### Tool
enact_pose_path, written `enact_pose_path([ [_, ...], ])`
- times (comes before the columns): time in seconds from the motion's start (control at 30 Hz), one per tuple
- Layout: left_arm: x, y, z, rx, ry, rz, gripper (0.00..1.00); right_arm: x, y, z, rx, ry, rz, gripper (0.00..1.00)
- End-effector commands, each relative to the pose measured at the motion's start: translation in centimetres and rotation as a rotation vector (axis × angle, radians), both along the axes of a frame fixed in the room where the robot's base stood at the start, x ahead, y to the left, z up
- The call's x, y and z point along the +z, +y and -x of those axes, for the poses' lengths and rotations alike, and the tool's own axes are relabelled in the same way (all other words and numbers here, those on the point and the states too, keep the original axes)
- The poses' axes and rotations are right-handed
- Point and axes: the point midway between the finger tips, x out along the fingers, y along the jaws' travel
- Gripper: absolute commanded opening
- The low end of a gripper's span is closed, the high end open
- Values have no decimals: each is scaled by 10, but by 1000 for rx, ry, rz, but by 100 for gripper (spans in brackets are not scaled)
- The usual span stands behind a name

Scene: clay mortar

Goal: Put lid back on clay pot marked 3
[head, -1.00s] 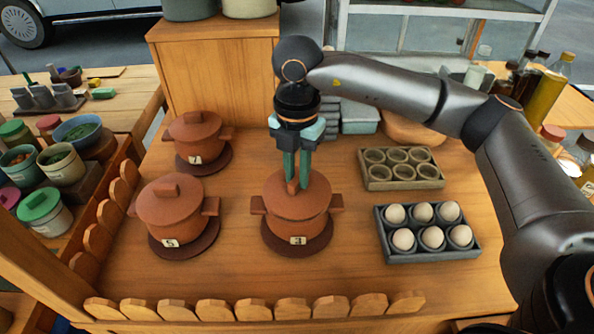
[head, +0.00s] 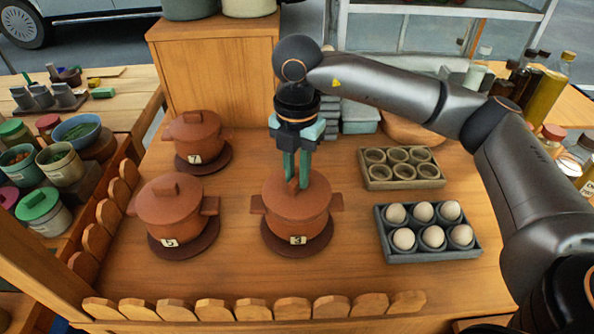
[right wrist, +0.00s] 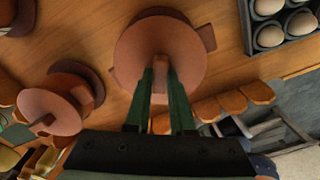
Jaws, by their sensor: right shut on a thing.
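The clay pot marked 3 (head: 297,225) stands on a dark round saucer (head: 318,245) in the middle of the counter. Its reddish lid (head: 275,195) sits level on the pot's rim; the lid also shows in the right wrist view (right wrist: 185,55). My right gripper (head: 296,182) comes down from above, its green fingers on either side of the lid's knob and shut on it. In the right wrist view the fingers (right wrist: 160,85) straddle the knob. The fingers partly hide the knob. My left gripper is not in view.
Lidded pots marked 5 (head: 170,213) and 7 (head: 195,140) stand to the left. An egg tray (head: 430,256) and a tray of empty cups (head: 402,183) lie to the right. A scalloped wooden edging (head: 253,309) lines the counter's front.

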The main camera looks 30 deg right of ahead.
Motion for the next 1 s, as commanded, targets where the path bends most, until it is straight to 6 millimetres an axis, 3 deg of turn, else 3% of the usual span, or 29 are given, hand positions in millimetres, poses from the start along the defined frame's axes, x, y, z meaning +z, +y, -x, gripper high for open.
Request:
enact_pose_path([
  [0.9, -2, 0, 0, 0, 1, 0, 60, 0, 0, 0, 0, -1, -1, 0],
  [0.93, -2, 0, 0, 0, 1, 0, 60, 0, 0, 0, 0, -1, -1, 23],
  [1.0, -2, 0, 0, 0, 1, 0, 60, 0, 0, 0, 0, -1, -1, 31],
])
